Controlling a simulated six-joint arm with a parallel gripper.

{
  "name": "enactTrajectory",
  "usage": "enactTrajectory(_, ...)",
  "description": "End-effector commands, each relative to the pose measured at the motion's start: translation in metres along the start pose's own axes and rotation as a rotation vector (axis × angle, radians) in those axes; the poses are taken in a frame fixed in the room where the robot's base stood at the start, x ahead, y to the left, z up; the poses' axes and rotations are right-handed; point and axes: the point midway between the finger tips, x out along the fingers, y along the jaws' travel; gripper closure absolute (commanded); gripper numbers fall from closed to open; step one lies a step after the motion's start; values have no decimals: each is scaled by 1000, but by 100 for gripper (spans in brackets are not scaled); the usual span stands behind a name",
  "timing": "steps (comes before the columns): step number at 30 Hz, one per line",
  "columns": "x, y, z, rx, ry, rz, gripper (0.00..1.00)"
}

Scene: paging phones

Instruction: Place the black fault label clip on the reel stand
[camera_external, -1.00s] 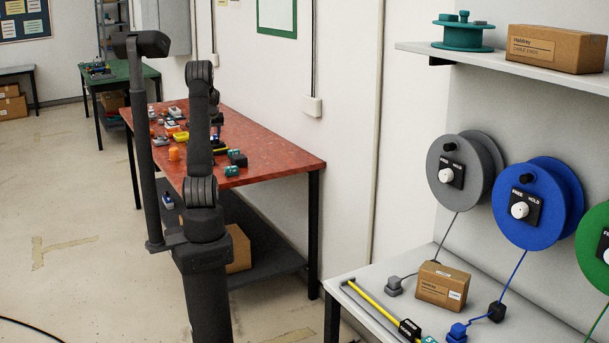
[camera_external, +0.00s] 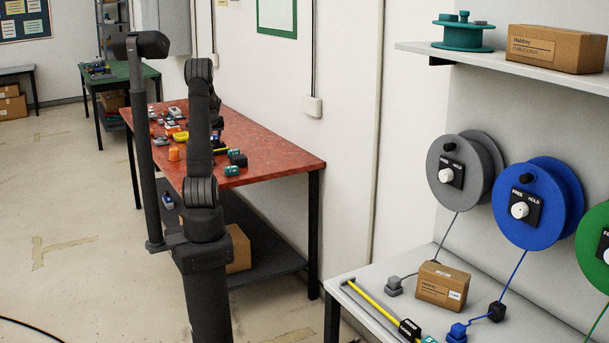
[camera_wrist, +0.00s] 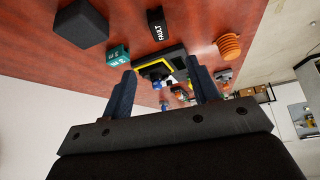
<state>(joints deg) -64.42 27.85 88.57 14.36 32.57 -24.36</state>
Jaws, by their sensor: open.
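The black fault label clip (camera_wrist: 157,24) lies on the red table top in the wrist view, with white FAULT lettering facing the camera. My gripper (camera_wrist: 160,70) is open, its two dark fingers apart, with no object held between them. The clip shows beyond the fingertips, apart from them. In the external view my gripper is mostly hidden behind my arm, over the red table (camera_external: 278,160). I cannot tell for certain which thing is the reel stand. An orange ribbed piece (camera_wrist: 229,46) stands on the table right of the clip.
Near the clip are a black block (camera_wrist: 82,24), a teal 3 m block (camera_wrist: 118,55) and a black-and-yellow device (camera_wrist: 174,60). Grey (camera_external: 458,172), blue (camera_external: 548,205) and green reels hang above a grey bench (camera_external: 440,262). Several small items crowd the red table.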

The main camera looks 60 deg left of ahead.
Motion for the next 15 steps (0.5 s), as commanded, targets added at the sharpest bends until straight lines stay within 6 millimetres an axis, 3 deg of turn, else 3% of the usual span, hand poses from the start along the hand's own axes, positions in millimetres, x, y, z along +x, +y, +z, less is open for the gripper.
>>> enactTrajectory(15,90,-1,1,-1,-1,-1,45)
